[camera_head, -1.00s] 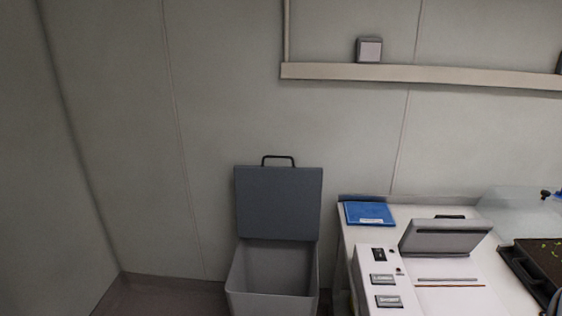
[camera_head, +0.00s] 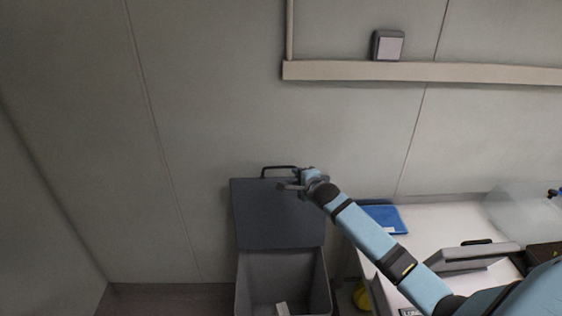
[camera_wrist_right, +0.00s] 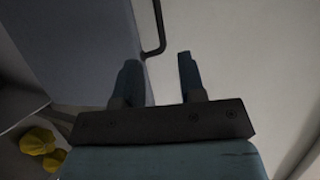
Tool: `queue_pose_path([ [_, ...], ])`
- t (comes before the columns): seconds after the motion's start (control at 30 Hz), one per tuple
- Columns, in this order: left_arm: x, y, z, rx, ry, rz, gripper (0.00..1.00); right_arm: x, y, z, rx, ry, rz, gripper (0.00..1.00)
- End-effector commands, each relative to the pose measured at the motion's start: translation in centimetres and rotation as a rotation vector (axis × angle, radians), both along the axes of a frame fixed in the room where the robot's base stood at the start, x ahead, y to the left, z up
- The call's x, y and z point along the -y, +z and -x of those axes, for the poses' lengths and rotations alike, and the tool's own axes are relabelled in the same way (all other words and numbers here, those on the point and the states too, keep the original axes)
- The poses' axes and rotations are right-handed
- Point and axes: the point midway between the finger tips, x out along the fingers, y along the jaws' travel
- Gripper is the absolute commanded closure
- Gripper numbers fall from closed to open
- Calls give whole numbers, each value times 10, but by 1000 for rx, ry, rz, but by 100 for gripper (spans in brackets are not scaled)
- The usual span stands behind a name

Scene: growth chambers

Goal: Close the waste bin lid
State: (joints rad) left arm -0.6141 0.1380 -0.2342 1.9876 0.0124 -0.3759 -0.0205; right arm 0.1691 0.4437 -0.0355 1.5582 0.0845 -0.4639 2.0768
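The waste bin (camera_head: 285,272) stands against the wall with its dark grey lid (camera_head: 268,215) upright and open. A black handle (camera_head: 270,169) sits on the lid's top edge. My right gripper (camera_head: 284,184) is at the lid's upper right part, just below the handle in the head view. In the right wrist view, the fingers (camera_wrist_right: 158,72) are apart with nothing between them. The lid (camera_wrist_right: 70,50) fills the left there, and the handle (camera_wrist_right: 157,28) lies just beyond the fingertips. I cannot tell whether the gripper touches the lid. My left gripper is not in view.
A white bench (camera_head: 440,215) to the right holds a blue folder (camera_head: 384,218) and a device with a raised grey cover (camera_head: 472,256). A yellow object (camera_head: 361,296) is low beside the bin. A rail (camera_head: 420,72) runs along the wall above. Floor left of the bin is clear.

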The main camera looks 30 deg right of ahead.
Motion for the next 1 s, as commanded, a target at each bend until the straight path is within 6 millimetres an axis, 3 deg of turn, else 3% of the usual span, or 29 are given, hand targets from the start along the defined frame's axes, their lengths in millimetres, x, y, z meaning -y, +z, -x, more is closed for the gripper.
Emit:
queue_pose_path([
  [0.6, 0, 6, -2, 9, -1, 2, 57, 14, -33, -106, -3, 1, 5, 63],
  [0.8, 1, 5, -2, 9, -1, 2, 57, 16, -39, -121, -2, 3, 4, 63],
  [1.0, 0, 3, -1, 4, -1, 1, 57, 16, -40, -125, -2, 3, 4, 63],
])
